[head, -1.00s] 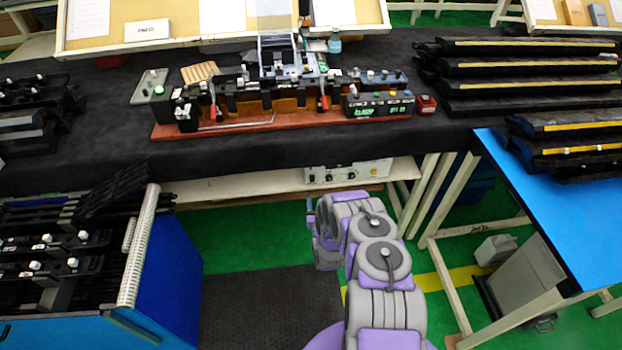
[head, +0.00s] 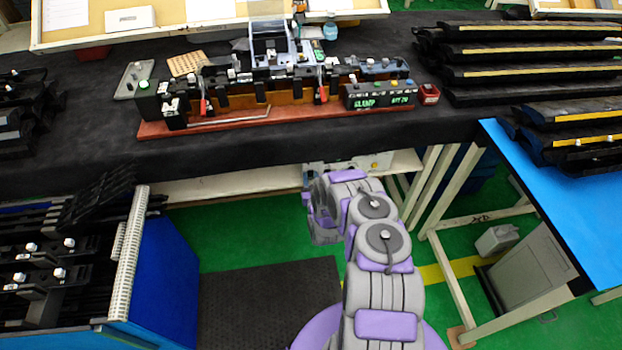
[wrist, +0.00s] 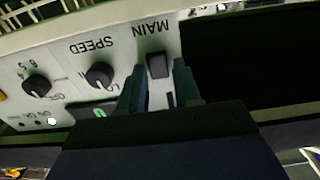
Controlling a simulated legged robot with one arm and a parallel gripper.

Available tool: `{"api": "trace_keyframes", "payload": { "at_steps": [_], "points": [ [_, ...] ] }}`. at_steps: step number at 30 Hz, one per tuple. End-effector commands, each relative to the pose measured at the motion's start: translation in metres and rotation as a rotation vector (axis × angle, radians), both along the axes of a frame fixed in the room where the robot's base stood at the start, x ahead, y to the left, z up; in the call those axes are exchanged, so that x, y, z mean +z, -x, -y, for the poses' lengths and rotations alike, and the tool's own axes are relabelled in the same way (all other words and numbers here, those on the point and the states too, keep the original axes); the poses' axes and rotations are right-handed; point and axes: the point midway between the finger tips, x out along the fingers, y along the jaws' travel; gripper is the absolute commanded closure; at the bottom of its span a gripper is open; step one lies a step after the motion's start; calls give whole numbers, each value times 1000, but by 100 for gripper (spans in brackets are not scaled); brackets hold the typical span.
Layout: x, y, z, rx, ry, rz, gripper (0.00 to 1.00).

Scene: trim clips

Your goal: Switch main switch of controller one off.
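Controller one's pale panel (wrist: 70,65) fills the left of the wrist view, with its labels upside down. The black main switch (wrist: 158,66) sits by the word MAIN at the panel's right. My gripper (wrist: 160,76) is open, with one finger on each side of the switch's lower part in the picture. I cannot tell whether the fingers touch it or which way the rocker is tipped. In the head view, the controller (head: 377,163) is under the black-covered table, largely hidden by my arm.
A speed knob (wrist: 100,75) and another knob (wrist: 37,86) are left of the switch. In the head view, a clip fixture (head: 250,118) stands on the table (head: 80,150). A blue rack (head: 165,270) is at left, and a blue table (head: 570,215) at right.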

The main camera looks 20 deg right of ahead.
Motion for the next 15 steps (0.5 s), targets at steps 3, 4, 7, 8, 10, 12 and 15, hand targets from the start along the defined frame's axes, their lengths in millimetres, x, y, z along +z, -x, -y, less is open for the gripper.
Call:
{"api": "trace_keyframes", "payload": {
  "at_steps": [3, 4, 7, 8, 10, 12, 15],
  "points": [
    [0, 0, 1, 0, -1, 0, 79],
    [0, 0, 1, 0, -1, 0, 82],
    [0, 0, 0, 0, -1, 0, 91],
    [0, 0, 0, 0, -1, 0, 94],
    [0, 0, 0, 0, -1, -1, 100],
    [0, 0, 0, 0, -1, -1, 100],
    [-1, 0, 0, 0, -1, 1, 100]
  ]
}}
